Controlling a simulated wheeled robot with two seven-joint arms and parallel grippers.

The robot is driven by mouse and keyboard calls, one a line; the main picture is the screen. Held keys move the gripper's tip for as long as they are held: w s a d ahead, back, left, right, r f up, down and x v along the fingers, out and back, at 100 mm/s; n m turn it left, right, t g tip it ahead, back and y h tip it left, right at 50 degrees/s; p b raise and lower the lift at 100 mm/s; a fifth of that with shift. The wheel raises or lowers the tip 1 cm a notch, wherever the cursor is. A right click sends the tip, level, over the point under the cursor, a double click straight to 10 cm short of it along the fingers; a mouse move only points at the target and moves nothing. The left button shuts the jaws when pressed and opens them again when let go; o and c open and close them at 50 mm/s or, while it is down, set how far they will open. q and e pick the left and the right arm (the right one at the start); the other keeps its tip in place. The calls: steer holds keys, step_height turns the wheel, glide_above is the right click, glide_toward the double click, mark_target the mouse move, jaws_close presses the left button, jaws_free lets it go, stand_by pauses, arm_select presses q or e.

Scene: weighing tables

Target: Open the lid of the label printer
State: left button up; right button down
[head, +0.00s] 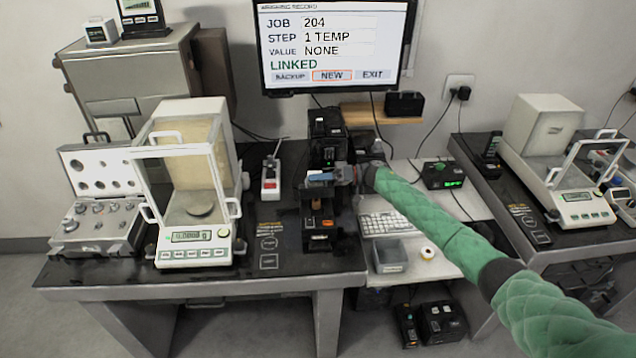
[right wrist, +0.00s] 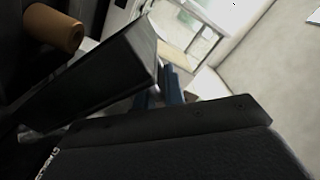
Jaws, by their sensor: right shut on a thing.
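The label printer (head: 320,241) is a black box near the right end of the main table. Its lid is tilted up, and a brown roll (head: 316,204) shows above the printer's body. In the right wrist view the lid (right wrist: 112,78) is a dark slanting panel, with the brown roll (right wrist: 58,28) exposed beside it. My right gripper (head: 322,178) has blue fingertips and is shut on the lid, above the printer. The fingertips (right wrist: 168,88) show at the lid's edge in the right wrist view. The arm hides part of the printer's surroundings. My left gripper is not in view.
A glass-doored balance (head: 190,255) and an open weight case (head: 97,247) stand to the left. A red-and-white device (head: 270,180) stands near the printer. A keyboard (head: 388,223) and grey bin (head: 390,255) lie on the lower shelf at right. A monitor (head: 332,77) hangs behind.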

steer(key=shift+w+r, duration=0.15)
steer(key=shift+w, duration=0.1)
stand_by(0.3)
